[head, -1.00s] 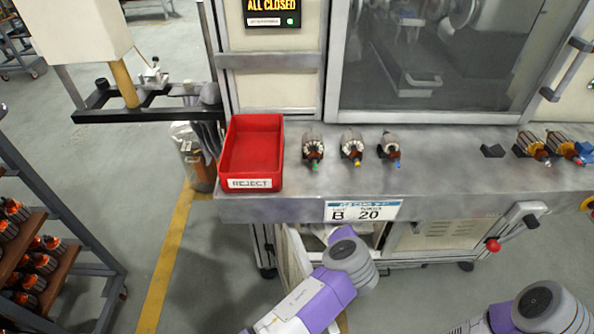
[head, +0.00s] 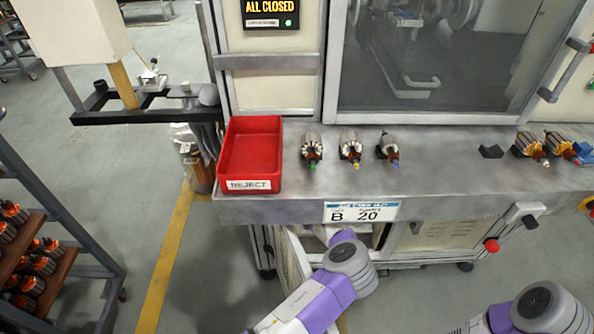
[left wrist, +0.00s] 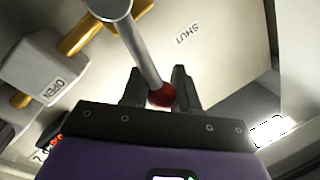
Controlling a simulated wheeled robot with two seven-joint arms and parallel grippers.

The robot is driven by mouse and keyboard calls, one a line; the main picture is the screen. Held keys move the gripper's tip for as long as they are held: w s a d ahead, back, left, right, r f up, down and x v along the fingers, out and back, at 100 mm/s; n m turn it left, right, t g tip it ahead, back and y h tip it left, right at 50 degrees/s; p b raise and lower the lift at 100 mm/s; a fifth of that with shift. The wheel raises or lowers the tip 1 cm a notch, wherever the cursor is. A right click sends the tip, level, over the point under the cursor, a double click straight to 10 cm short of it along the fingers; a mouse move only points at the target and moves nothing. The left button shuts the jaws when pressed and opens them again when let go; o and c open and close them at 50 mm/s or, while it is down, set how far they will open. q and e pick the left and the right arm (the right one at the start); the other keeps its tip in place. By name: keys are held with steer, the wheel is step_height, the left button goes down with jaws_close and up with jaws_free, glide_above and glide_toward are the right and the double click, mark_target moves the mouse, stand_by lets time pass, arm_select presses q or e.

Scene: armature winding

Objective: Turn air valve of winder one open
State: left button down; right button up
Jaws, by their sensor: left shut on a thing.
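In the left wrist view, a grey lever (left wrist: 138,50) with a red ball knob (left wrist: 162,95) runs from a round hub at the top edge. My left gripper (left wrist: 158,75) is shut on the knob end, with a dark finger on each side of it. A SHUT label (left wrist: 188,33) is to the right of the lever, and an OPEN label (left wrist: 55,90) is on a pale block to the left. In the head view my left arm reaches under the bench's front edge, and its gripper is hidden. My right gripper is out of view.
The bench (head: 440,185) carries a red REJECT bin (head: 250,150) and several armatures. A lever with a red knob (head: 491,245) sticks out below the bench at the right. A sign reads ALL CLOSED (head: 270,8). Brass pipe (left wrist: 85,30) is close to the lever.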

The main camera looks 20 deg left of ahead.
arm_select(q)
steer(key=shift+w+d+f+m, duration=0.15)
steer(key=shift+d+m, duration=0.1)
steer(key=shift+m, duration=0.4)
steer(key=shift+w+d+f+m, duration=0.15)
steer(key=shift+d+m, duration=0.1)
steer(key=shift+m, duration=0.4)
steer(key=c, duration=0.9)
jaws_free()
steer(key=shift+s+a, duration=0.1)
steer(key=p+v, duration=0.2)
steer(key=v, duration=0.5)
steer(key=shift+s+d+f, duration=0.15)
steer(key=shift+d, duration=0.15)
